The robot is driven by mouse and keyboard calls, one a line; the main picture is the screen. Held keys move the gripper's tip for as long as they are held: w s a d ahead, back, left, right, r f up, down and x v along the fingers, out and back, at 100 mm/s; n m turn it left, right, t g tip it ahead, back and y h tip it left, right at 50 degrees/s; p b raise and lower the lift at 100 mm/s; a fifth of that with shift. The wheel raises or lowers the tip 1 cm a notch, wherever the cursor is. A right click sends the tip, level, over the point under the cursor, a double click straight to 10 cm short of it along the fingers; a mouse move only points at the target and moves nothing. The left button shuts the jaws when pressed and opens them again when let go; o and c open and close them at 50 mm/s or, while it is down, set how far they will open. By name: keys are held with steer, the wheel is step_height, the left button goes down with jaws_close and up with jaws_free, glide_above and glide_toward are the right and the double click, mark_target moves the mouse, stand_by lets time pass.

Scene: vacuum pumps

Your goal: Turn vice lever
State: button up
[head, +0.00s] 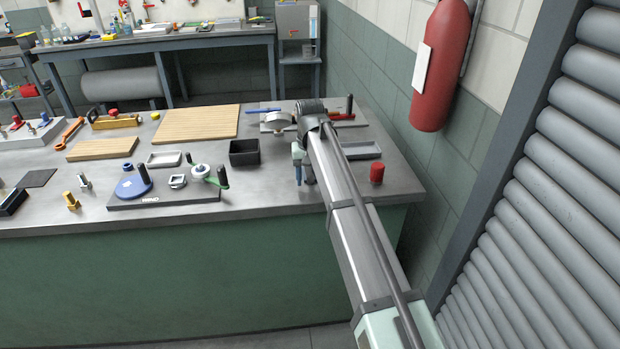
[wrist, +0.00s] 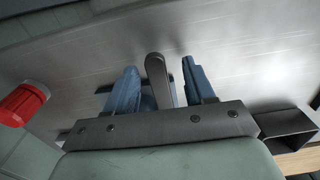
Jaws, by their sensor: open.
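In the wrist view, a dark grey lever with a rounded end (wrist: 156,76) stands between the two blue fingers of my gripper (wrist: 163,82). The fingers are apart on either side of it, and I see a gap to each. The lever's lower part and what it is mounted on are mostly hidden by my gripper's dark crossbar. In the head view, my gripper (head: 302,172) is low over the right part of the bench, and my arm hides the lever and much of what is around it.
A red knob (head: 376,172) stands right of my gripper on the bench (head: 270,196). A black open box (head: 243,153) is to the left. A grey tray (head: 362,150) lies behind my arm. A plate with a black handle (head: 349,104) is farther back. A fire extinguisher (head: 440,70) hangs on the wall.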

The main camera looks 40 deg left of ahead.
steer(key=shift+r, duration=0.6)
steer(key=shift+r, duration=3)
steer(key=shift+d, duration=0.1)
